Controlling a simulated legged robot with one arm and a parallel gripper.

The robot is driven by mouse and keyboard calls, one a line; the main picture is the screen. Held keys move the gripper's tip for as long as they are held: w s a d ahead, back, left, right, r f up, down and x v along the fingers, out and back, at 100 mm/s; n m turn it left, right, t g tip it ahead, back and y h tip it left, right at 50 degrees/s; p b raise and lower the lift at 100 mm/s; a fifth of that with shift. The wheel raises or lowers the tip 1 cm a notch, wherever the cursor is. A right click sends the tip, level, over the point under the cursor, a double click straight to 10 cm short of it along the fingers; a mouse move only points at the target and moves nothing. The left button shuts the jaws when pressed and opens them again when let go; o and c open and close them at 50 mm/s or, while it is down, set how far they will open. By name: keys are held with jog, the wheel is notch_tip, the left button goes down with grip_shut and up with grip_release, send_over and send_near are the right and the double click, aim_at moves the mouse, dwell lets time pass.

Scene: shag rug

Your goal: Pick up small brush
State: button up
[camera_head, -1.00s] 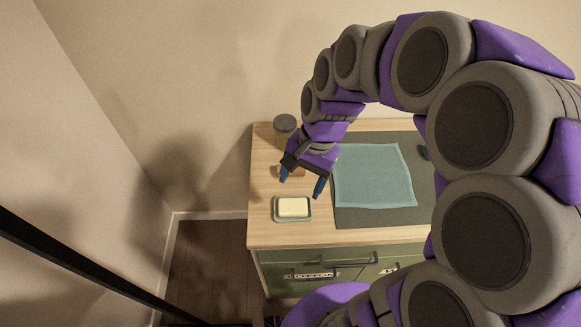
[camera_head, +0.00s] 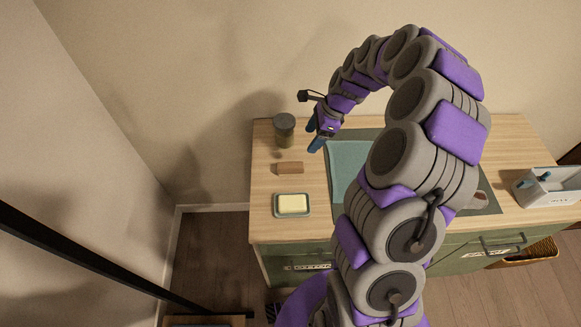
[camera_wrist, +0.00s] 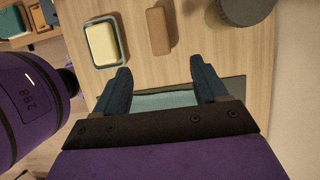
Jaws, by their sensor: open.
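I cannot clearly make out a small brush. A small brown block (camera_head: 289,168), also in the wrist view (camera_wrist: 158,31), lies on the wooden top; I see no bristles on it. A reddish-brown thing (camera_head: 480,198) shows partly behind my arm on the right, too covered to identify. My gripper (camera_head: 316,138) is open and empty above the counter, at the left edge of the blue cloth (camera_head: 341,160). In the wrist view its two blue fingers (camera_wrist: 160,65) are spread apart, and the brown block lies beyond their tips.
A butter-like yellow block sits in a dish (camera_head: 277,212) in front of the brown block. A dark-lidded jar (camera_head: 284,131) stands behind it. A white caddy (camera_head: 548,186) stands at the right end. My arm covers much of the grey mat (camera_head: 376,134) and cloth.

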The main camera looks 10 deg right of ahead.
aim_at(293, 165)
jog(key=b+x, duration=0.2)
jog(key=x, duration=0.9)
jog(key=shift+a+f, duration=0.1)
jog(key=shift+f, duration=0.25)
jog(key=b+x, duration=0.2)
jog(key=x, duration=0.3)
jog(key=shift+f, duration=0.15)
jog(key=c, duration=1.1)
jog(key=shift+o, duration=0.2)
notch_tip(293, 165, up, 10)
jog(key=shift+r+p, duration=0.1)
jog(key=shift+p, duration=1.15)
